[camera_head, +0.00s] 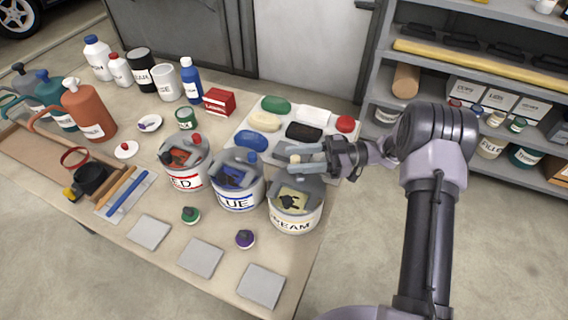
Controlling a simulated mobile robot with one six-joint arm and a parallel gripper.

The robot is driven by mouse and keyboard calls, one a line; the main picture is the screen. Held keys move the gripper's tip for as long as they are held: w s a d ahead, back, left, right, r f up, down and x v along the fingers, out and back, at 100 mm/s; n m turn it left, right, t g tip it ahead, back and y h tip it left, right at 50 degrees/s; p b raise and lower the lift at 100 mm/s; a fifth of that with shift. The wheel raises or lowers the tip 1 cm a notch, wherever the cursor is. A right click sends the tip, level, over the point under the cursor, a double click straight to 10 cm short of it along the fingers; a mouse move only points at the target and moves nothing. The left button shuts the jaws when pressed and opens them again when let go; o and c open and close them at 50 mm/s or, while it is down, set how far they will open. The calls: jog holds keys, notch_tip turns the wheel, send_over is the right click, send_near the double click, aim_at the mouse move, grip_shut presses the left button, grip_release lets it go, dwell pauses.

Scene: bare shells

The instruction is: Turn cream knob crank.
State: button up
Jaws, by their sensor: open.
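The can labelled CREAM (294,219) stands near the table's right edge, with a grey crank lid and pale cream paint showing inside. Its small cream knob (294,159) stands up at the back of the lid. My gripper (292,160) reaches in from the right above the can's back rim. Its two grey fingers are open, one on the far side and one on the near side of the knob. I cannot tell whether either finger touches it. The fingers hide part of the lid and crank arm.
The BLUE can (236,196) with a blue knob (252,158) stands close on the left, and the RED can (183,174) beyond it. A tray (240,124) of coloured lumps lies behind. Grey tiles (261,285) lie in front. Shelves (480,75) stand at the right.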

aim_at(284, 169)
jog(key=shift+s+a+b, duration=0.15)
jog(key=shift+a+b, duration=0.05)
jog(key=shift+a, duration=0.75)
jog(key=shift+s+a+b, duration=0.15)
jog(key=shift+a+b, duration=0.05)
jog(key=shift+a, duration=0.7)
jog(key=shift+c, duration=0.4)
grip_shut()
